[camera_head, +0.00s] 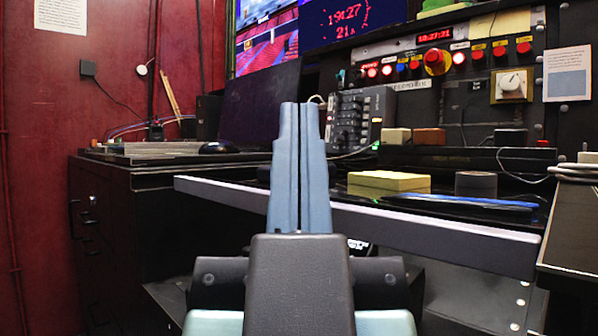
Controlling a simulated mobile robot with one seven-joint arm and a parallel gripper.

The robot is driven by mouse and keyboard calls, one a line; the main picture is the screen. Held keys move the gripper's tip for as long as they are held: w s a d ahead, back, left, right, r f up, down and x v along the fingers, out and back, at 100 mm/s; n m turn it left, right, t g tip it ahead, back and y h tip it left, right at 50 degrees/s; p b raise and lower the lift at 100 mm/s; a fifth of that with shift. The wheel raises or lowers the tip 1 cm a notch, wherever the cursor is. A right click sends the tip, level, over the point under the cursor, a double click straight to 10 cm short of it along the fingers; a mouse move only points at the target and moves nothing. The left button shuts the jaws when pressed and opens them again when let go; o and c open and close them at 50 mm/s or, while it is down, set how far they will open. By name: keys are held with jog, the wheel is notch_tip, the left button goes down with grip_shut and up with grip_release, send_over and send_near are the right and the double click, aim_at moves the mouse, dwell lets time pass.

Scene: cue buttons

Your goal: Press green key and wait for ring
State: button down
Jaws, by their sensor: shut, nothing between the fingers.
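My gripper (299,106) is in the middle of the view, its two blue-grey fingers together and pointing ahead, with nothing between them. Its tips appear in front of a dark screen and left of a black keypad unit (361,118). A control panel (450,78) at the upper right carries a row of small buttons, red, blue and some glowing white-red, and a large red button (437,62) on a yellow base. I cannot make out a green key among them. My gripper appears apart from the panel. Part of the desk is hidden behind my gripper.
A black desk with a pale front edge (450,228) crosses ahead. On it lie a yellow block (388,182), a dark roll (476,184) and a blue item (480,203). A black cabinet (130,240) stands left. A clock screen (350,20) hangs above.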

notch_tip(320, 180, up, 21)
jog(key=p, duration=2)
jog(key=shift+f+p, duration=0.2)
jog(key=shift+p, duration=0.1)
